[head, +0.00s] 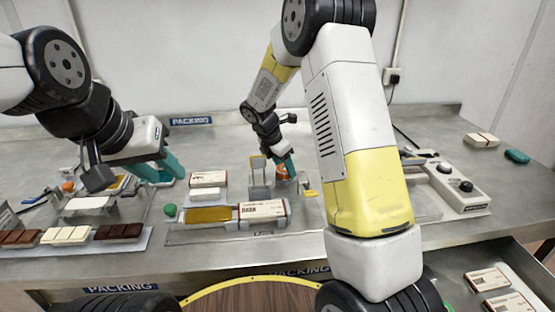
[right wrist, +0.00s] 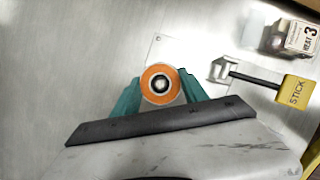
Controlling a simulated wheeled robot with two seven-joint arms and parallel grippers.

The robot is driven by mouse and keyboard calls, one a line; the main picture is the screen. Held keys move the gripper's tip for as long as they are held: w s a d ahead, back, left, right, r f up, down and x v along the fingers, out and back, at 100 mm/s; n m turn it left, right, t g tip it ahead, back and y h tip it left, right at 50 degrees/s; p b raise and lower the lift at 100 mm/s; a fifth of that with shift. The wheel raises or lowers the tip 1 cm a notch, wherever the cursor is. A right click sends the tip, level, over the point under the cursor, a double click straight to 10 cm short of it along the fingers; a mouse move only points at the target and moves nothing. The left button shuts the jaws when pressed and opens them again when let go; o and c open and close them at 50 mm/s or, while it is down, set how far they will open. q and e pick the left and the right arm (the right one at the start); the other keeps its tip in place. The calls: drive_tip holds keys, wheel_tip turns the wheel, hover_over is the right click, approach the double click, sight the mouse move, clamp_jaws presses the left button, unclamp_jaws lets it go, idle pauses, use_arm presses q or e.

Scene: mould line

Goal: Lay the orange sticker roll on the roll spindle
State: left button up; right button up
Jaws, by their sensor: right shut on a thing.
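The orange sticker roll (right wrist: 160,84) sits between the teal fingers of my right gripper (right wrist: 161,90), which is shut on it. In the head view the roll (head: 281,171) is a small orange patch at my right gripper (head: 284,172), above the middle of the bench. In the right wrist view its core faces the camera, with a pale ring around a dark centre. I cannot pick out the roll spindle for certain. Whether the roll touches anything below is unclear. My left gripper (head: 160,168) hangs over the left part of the bench; its finger gap is not clear.
A metal bracket (right wrist: 222,69) with a black rod and yellow STICK handle (right wrist: 295,90) stands beside the roll. Chocolate bars (head: 66,235) lie at the front left. Wrapped boxes (head: 262,209) lie at the centre. A control box (head: 447,186) stands right.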

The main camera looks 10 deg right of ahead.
drive_tip(key=shift+f, duration=0.15)
idle(0.5)
drive_tip(key=o, duration=1.4)
drive_tip(key=shift+o, duration=0.2)
drive_tip(key=v, duration=0.7)
drive_tip(key=s+d+r+m+t+y, duration=0.1)
drive_tip(key=s+d+r+m+y, duration=0.25)
drive_tip(key=s+r+m, duration=0.8)
drive_tip(key=s+r+m+t+y, duration=0.2)
drive_tip(key=s+r+m+t, duration=0.1)
drive_tip(key=s+m, duration=0.9)
drive_tip(key=s, duration=0.5)
drive_tip(key=shift+d+r, duration=0.25)
drive_tip(key=shift+r, duration=0.05)
